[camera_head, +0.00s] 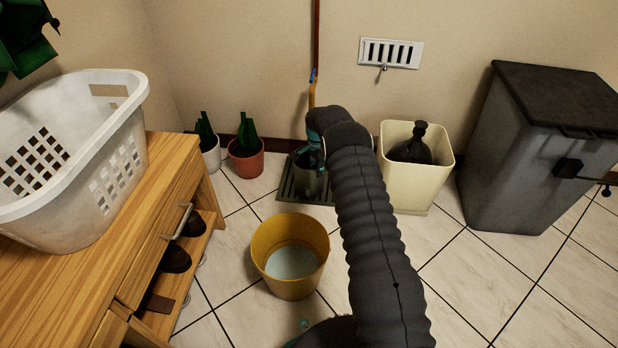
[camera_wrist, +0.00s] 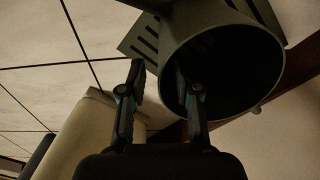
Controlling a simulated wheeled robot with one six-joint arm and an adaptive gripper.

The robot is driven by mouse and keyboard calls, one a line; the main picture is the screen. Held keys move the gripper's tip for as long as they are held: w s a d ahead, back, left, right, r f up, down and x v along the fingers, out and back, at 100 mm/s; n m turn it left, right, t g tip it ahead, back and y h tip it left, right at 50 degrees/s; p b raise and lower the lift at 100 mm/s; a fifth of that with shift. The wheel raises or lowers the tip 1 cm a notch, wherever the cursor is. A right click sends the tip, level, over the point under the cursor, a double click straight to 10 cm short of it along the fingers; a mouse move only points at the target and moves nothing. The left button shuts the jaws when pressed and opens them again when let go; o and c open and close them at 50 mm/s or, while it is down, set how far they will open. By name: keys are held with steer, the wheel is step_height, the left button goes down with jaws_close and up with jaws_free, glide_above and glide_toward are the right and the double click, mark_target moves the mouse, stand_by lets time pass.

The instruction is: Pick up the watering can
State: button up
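The watering can is a dark grey-green open-topped vessel (camera_head: 308,184), standing over a slotted floor grate near the back wall. It is partly hidden by my gripper in the head view. In the wrist view its round mouth and dark inside fill the upper right, with the can's rim (camera_wrist: 276,62) close to my fingers. My gripper (camera_wrist: 160,85) is open. Its right finger overlaps the can's mouth and its left finger is outside the wall, with a visible gap. In the head view my gripper (camera_head: 315,150) is just above the can; its fingertips are hard to make out.
The slotted grate (camera_head: 290,190) is under the can. A yellow bucket (camera_head: 290,228) holding pale liquid stands in front. A cream bin (camera_head: 418,186) with a dark object is to the right, beside a grey lidded bin (camera_head: 520,160). Potted plants (camera_head: 246,160) and a wooden bench (camera_head: 75,280) are left.

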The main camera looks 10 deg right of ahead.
mark_target(309, 177)
step_height(309, 177, down, 4)
steer(key=shift+w+f, duration=0.1)
steer(key=shift+f, duration=0.1)
jaws_close()
